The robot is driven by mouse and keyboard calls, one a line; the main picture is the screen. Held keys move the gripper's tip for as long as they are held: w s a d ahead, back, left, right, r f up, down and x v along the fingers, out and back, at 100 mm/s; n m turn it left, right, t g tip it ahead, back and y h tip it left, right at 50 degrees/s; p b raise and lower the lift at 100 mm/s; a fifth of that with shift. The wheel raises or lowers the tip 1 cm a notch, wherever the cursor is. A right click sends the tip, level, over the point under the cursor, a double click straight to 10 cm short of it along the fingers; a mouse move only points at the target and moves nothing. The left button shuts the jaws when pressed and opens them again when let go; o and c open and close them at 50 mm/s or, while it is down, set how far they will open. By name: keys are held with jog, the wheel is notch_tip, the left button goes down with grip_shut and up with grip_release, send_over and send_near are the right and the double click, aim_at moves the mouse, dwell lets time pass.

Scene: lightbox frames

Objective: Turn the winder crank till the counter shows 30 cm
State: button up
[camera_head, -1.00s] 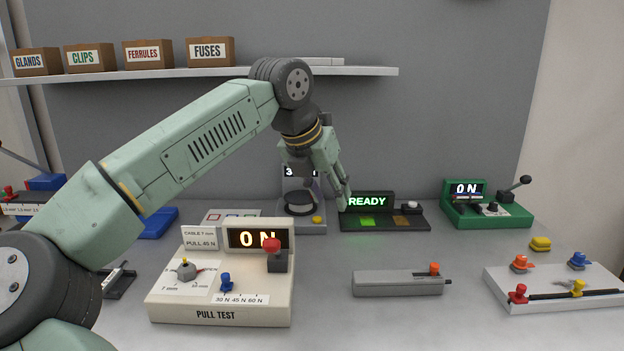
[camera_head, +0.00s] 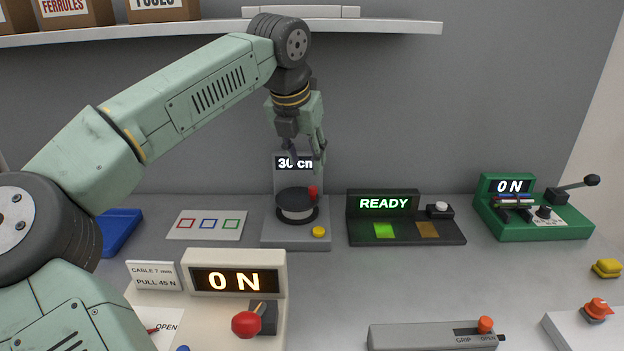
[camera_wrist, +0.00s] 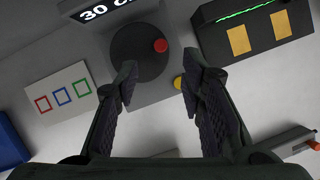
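The winder is a grey unit (camera_head: 285,242) at the back middle of the bench, with a dark round reel (camera_head: 290,206) and a red crank knob (camera_head: 313,192). In the wrist view the counter (camera_wrist: 105,10) shows 30 and a cut-off unit. The red knob (camera_wrist: 161,46) shows there at the right side of the reel (camera_wrist: 135,50). My gripper (camera_head: 306,164) points down above the winder, apart from the knob. Its fingers (camera_wrist: 160,76) are spread, with nothing between them.
A black box reading READY (camera_head: 385,204) stands right of the winder, and a card with coloured squares (camera_head: 207,224) lies left. A yellow button (camera_head: 319,232) is on the winder's front. A pull-test unit (camera_head: 272,258), slide unit (camera_head: 420,337) and green lever unit (camera_head: 540,226) stand around.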

aim_at(313, 188)
jog(key=p+x, duration=0.1)
jog(key=x, duration=0.8)
jog(key=shift+f+p, duration=0.15)
jog(key=shift+p, duration=0.2)
grip_shut()
